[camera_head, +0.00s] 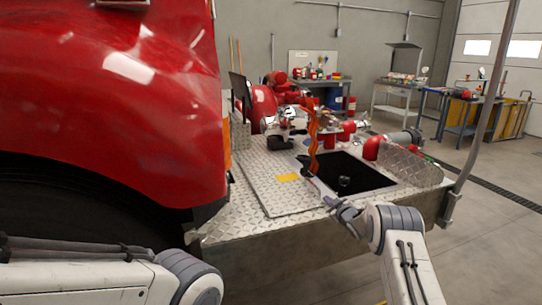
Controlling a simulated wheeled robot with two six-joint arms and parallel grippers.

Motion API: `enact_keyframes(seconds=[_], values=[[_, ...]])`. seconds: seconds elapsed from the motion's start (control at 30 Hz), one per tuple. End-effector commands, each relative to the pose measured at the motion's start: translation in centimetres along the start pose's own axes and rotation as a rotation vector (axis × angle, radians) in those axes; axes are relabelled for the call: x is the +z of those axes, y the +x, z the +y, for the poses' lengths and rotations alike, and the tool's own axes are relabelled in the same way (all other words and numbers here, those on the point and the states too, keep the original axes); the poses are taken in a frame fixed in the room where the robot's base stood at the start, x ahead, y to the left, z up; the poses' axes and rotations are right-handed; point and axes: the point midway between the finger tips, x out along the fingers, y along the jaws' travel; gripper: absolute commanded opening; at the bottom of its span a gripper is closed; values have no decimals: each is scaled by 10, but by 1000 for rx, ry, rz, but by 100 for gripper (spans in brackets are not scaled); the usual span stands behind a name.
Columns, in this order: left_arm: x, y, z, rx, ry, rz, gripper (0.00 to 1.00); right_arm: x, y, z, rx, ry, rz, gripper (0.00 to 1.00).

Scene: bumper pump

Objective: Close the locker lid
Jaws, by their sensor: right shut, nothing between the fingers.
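The locker shows as a dark rectangular opening (372,177) in the diamond-plate deck of a red truck's bumper. A flat diamond-plate panel (262,188) with a yellow label lies left of the opening. An upright, wavy orange piece (313,135) stands at the opening's left edge. I cannot tell which of these belongs to the lid; the opening is uncovered. A small object inside the opening is too dark to identify. My right gripper (333,205) is shut and empty at the opening's front edge; contact is unclear. My left arm enters at lower left, its gripper out of view.
The red truck body (120,90) fills the left side. Red equipment (265,105) crowds the back of the deck. A raised diamond-plate piece (412,165) and a grey post (487,90) stand at the right. Workbenches (395,95) are far behind. Floor at right is clear.

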Motion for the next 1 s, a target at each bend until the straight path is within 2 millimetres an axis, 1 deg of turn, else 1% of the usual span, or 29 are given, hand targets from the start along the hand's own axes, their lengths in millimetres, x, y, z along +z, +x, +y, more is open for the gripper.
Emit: enact_keyframes(seconds=[0.03,0.23,0.33,0.47,0.6,0.63,0.67,1.0], values=[[0,0,0,0,0,0,100,7,-1,-2,-3,3,-14,0],[0,0,0,0,0,0,100,9,-2,-2,-3,4,-18,0],[0,-2,0,0,0,0,100,6,-2,-1,-4,4,-18,0],[-1,-12,1,0,0,0,100,-12,-4,6,-5,2,-12,0],[-2,-30,2,0,0,0,100,-46,-8,18,-7,-1,0,0],[-2,-23,2,0,0,1,100,-37,-13,15,-7,2,-4,0],[-2,-22,2,0,0,1,100,-36,-18,15,-8,1,-5,0],[-1,-20,2,0,0,0,100,-36,-75,23,-5,-1,1,0]])
